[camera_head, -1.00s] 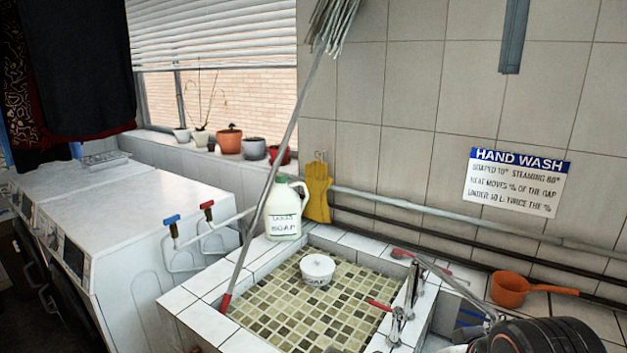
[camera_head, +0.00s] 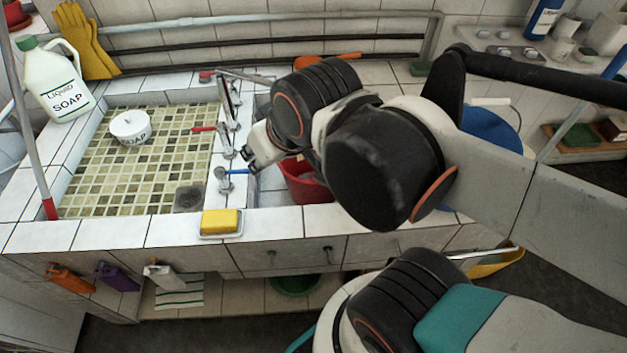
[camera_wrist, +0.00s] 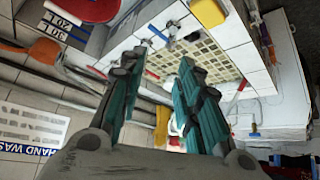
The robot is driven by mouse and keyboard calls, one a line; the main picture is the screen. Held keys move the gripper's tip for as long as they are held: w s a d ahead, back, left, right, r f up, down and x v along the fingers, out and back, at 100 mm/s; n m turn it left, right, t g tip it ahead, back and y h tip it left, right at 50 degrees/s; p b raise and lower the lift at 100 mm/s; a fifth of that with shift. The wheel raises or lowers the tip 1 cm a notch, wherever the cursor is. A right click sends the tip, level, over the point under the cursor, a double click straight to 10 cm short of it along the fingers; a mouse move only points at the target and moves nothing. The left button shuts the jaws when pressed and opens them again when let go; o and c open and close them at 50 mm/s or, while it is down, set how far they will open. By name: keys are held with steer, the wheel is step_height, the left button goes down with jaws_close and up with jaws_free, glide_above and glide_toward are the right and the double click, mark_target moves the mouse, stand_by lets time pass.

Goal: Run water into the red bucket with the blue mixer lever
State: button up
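The red bucket (camera_head: 303,184) stands in the right-hand basin, partly hidden behind my arm. Whether it holds water I cannot tell. The blue mixer lever (camera_head: 235,171) sits on a chrome valve on the tiled divider, left of the bucket; it also shows near the top of the wrist view (camera_wrist: 157,32). A red lever (camera_head: 204,128) is on the valve behind it. My gripper (camera_head: 252,163) is just right of and slightly above the blue lever. In the wrist view its two teal-padded fingers (camera_wrist: 160,66) are apart with nothing between them.
The tiled basin (camera_head: 100,195) on the left holds a white soap tub (camera_head: 130,127). A yellow sponge (camera_head: 221,221) lies on the front rim. A soap jug (camera_head: 54,80) stands at the left, and an orange dipper (camera_head: 325,61) lies behind my arm.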

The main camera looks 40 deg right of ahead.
stand_by(0.5)
steer(key=m+g+h+p, duration=0.15)
steer(key=m+g, duration=0.35)
steer(key=m, duration=2)
glide_above(237, 170)
steer(key=s+a, duration=0.2)
steer(key=s, duration=0.1)
steer(key=s+a+x, duration=0.1)
steer(key=x, duration=0.6)
steer(key=b+x, duration=0.4)
steer(key=x, duration=0.9)
steer(key=shift+s+d+b, duration=0.1)
steer(key=shift+s+b, duration=0.05)
steer(key=shift+b, duration=0.15)
jaws_close()
